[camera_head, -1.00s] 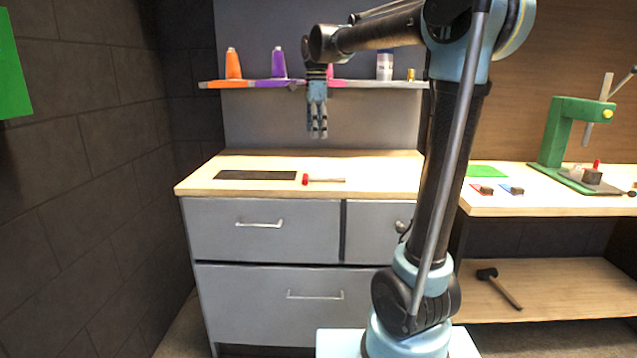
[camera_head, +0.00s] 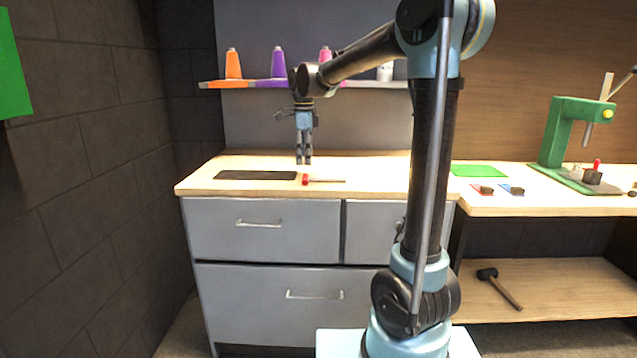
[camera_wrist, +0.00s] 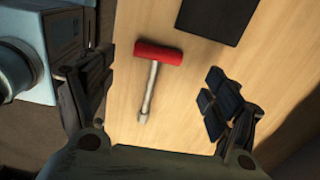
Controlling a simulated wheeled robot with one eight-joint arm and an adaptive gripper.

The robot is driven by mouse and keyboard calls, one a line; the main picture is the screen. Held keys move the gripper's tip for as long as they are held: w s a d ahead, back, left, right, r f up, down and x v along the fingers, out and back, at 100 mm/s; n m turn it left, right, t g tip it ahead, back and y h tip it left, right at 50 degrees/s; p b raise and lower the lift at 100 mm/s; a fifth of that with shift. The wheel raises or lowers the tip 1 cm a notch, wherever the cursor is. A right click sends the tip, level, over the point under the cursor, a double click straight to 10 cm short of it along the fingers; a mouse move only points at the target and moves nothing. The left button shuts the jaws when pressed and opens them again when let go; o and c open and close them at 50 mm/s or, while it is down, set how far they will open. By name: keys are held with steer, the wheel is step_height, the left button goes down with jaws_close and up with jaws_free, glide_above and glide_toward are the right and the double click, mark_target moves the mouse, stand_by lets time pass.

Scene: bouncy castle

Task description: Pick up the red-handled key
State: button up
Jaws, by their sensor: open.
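The red-handled key (camera_head: 306,180) lies flat on the wooden top of the grey cabinet, its red handle to the left and its thin metal shaft to the right. In the wrist view the key (camera_wrist: 158,54) lies between the two fingers, handle towards the top and shaft pointing down, apart from both. My gripper (camera_head: 304,162) points down above the counter, just above and behind the key in the head view. It is open and empty; in the wrist view its fingers (camera_wrist: 155,95) are spread wide.
A dark flat mat (camera_head: 255,175) lies left of the key on the counter (camera_head: 390,185). A shelf (camera_head: 300,84) with thread cones runs behind my gripper. To the right, a bench holds a green press (camera_head: 560,135); a mallet (camera_head: 499,288) lies below.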

mark_target(305, 176)
steer(key=shift+s+f, duration=0.1)
steer(key=shift+f, duration=3.25)
steer(key=c, duration=1.2)
